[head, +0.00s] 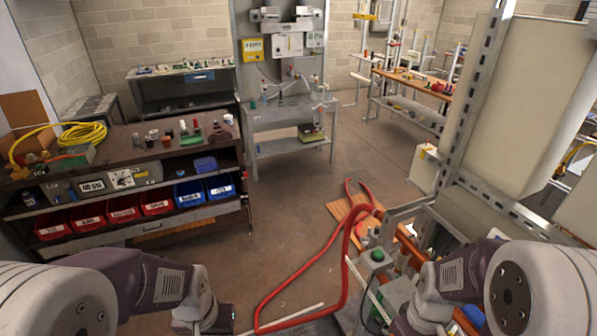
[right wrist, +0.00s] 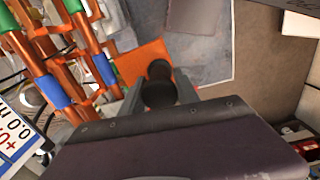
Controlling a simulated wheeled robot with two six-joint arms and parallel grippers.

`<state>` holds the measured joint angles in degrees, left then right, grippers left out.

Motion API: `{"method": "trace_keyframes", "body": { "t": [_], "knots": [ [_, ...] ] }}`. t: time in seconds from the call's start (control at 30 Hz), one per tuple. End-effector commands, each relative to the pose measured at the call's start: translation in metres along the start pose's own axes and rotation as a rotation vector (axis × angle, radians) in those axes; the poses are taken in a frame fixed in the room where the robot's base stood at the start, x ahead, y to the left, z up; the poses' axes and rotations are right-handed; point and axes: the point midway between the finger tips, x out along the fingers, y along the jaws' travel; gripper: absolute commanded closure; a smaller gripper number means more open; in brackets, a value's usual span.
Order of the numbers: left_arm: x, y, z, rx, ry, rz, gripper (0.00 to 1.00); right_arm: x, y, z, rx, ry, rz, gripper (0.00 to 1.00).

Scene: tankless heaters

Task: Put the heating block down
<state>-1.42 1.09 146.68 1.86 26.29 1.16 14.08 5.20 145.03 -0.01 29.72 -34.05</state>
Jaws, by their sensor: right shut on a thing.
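In the right wrist view my right gripper (right wrist: 157,97) is shut, with grey fingers on either side of a black rounded piece (right wrist: 159,72). I take this piece to be part of the heating block; the rest of it cannot be made out. An orange flat surface (right wrist: 133,62) lies just beyond it; I cannot tell whether they touch. In the head view my right arm reaches down at the lower right, and its fingertips cannot be made out. My left arm comes in at the lower left, with its fingers out of the picture.
Orange pipes with blue and green bands (right wrist: 50,88) stand close at the left of the right wrist view. In the head view a red hose (head: 300,280) lies on the floor near a metal frame (head: 465,130). A brown bench with bins (head: 140,150) stands left.

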Motion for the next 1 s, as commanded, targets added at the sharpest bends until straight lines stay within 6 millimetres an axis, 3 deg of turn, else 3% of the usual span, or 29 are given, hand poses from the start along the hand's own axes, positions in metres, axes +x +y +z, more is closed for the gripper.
{"method": "trace_keyframes", "body": {
  "t": [0.03, 0.27, 0.43, 0.5, 0.63, 1.0],
  "knots": [
    [0.017, 0.000, 0.002, 0.000, 0.000, 0.000, 0.64, 0.019, -0.003, -0.005, -0.022, -0.002, -0.001, 1.00],
    [0.059, -0.001, 0.006, 0.000, 0.000, 0.000, 0.64, 0.074, -0.013, -0.040, -0.061, -0.001, -0.001, 1.00],
    [0.089, -0.002, 0.009, 0.000, 0.000, 0.000, 0.64, 0.116, -0.021, -0.080, 0.017, 0.000, 0.000, 1.00],
    [0.093, -0.002, 0.010, 0.000, 0.000, 0.000, 0.64, 0.122, -0.021, -0.098, 0.095, 0.001, 0.000, 1.00],
    [0.086, -0.002, 0.009, 0.000, 0.000, 0.000, 0.64, 0.110, -0.014, -0.116, 0.240, 0.003, 0.000, 1.00],
    [0.086, -0.002, 0.009, 0.000, 0.000, 0.000, 0.64, 0.109, -0.013, -0.116, 0.351, 0.001, 0.000, 1.00]
  ]
}}
